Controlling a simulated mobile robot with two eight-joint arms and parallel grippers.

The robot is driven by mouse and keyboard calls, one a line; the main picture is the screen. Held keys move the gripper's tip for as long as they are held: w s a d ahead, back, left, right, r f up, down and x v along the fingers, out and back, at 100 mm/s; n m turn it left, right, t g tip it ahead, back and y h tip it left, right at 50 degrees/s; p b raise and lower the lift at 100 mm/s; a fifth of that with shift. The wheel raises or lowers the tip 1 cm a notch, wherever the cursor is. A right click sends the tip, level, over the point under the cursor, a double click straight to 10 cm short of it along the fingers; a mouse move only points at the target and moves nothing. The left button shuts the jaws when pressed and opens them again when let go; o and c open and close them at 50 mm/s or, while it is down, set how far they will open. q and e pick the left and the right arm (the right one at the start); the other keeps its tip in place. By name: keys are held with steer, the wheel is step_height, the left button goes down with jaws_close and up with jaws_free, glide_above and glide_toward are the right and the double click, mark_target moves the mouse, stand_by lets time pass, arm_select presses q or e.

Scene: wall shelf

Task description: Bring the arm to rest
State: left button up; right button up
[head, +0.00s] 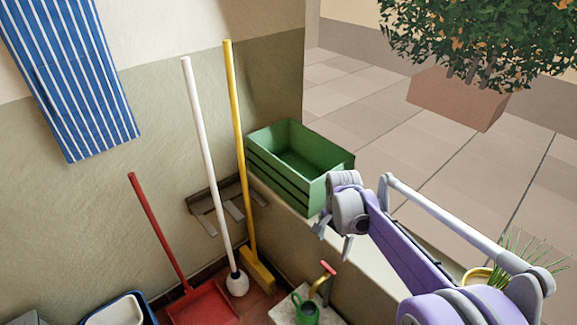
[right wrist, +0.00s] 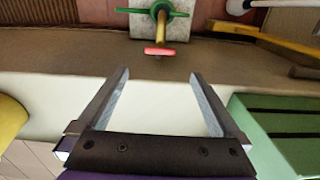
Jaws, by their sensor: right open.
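My right arm (head: 405,238) comes in from the lower right in the head view. Its gripper (head: 334,243) hangs fingers-down just in front of the green crate (head: 275,182), near the pale ledge. In the right wrist view the two fingers (right wrist: 160,76) stand apart with nothing between them. The ledge (right wrist: 160,98) shows behind them and the green crate (right wrist: 285,120) lies to their right, apart from them. My left gripper is not in view.
A yellow broom (head: 240,150), a white-handled mop (head: 207,160) and a red dustpan (head: 200,305) stand left. A potted plant (head: 478,285) is right.

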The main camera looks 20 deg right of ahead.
steer(key=s+a+n+t, duration=0.2)
steer(key=s+a+n, duration=0.25)
steer(key=s, duration=0.35)
steer(key=s+a+n+t, duration=0.1)
steer(key=s+a+n, duration=0.2)
steer(key=s+n, duration=0.35)
steer(key=s+a+n+t, duration=0.2)
steer(key=s+a+n, duration=0.1)
steer(key=s, duration=0.6)
arm_select(q)
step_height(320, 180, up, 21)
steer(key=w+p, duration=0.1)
steer(key=p, duration=1.7)
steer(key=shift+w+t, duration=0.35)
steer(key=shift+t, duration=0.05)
arm_select(e)
step_height(320, 180, up, 21)
steer(key=w, duration=0.1)
steer(key=shift+w+a, duration=0.15)
steer(key=shift+w, duration=0.2)
